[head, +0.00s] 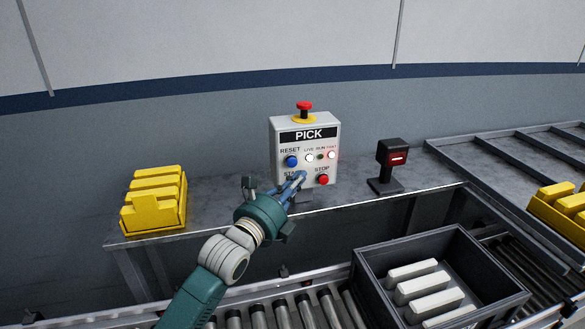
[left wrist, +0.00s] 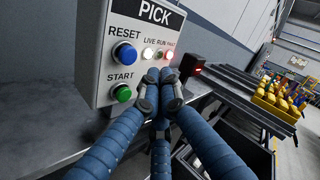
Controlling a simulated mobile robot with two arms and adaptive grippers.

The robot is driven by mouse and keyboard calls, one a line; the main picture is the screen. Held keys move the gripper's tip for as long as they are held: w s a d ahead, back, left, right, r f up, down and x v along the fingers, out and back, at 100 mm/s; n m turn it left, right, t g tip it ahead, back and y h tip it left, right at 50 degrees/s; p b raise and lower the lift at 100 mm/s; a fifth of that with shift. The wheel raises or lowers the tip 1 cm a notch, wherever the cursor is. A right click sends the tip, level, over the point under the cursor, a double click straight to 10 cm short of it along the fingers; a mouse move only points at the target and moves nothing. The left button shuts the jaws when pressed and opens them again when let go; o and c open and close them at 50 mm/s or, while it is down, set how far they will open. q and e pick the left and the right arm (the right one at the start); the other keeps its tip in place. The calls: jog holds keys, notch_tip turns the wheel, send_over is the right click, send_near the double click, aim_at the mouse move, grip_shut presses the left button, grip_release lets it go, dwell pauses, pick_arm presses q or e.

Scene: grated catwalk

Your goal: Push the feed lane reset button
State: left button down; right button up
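The blue RESET button (head: 291,161) is on the upper left of the grey PICK control box (head: 333,147). It also shows clearly in the left wrist view (left wrist: 124,53), above the green START button (left wrist: 122,93). My left gripper (head: 300,178) is in front of the box, its fingertips below and slightly right of the RESET button. In the left wrist view its blue fingers (left wrist: 159,78) come together at the tips with nothing between them. They appear apart from the RESET button. In the head view the gripper hides START. My right gripper is not in view.
The red STOP button (head: 323,180) is right of my fingertips; a red-topped emergency stop (head: 304,109) sits on the box. A black scanner (head: 393,158) stands to the right and yellow bins (head: 153,205) to the left. A grey crate (head: 372,288) is on the front rollers.

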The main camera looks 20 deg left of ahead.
aim_at(292, 163)
pick_arm(q)
jog(key=shift+w+a, duration=0.4)
jog(key=shift+w, duration=0.2)
jog(key=shift+w+a, duration=0.35)
jog(key=shift+w, duration=0.25)
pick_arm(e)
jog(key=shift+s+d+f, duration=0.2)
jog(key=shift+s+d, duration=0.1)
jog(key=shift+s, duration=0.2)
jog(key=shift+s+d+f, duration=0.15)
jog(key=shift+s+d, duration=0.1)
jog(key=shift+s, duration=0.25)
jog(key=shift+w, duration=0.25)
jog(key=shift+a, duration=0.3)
pick_arm(q)
jog(key=shift+w+a, duration=0.1)
jog(key=shift+w+a, duration=0.2)
jog(key=shift+w, duration=0.05)
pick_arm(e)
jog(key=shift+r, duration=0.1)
pick_arm(q)
jog(key=shift+w, duration=0.1)
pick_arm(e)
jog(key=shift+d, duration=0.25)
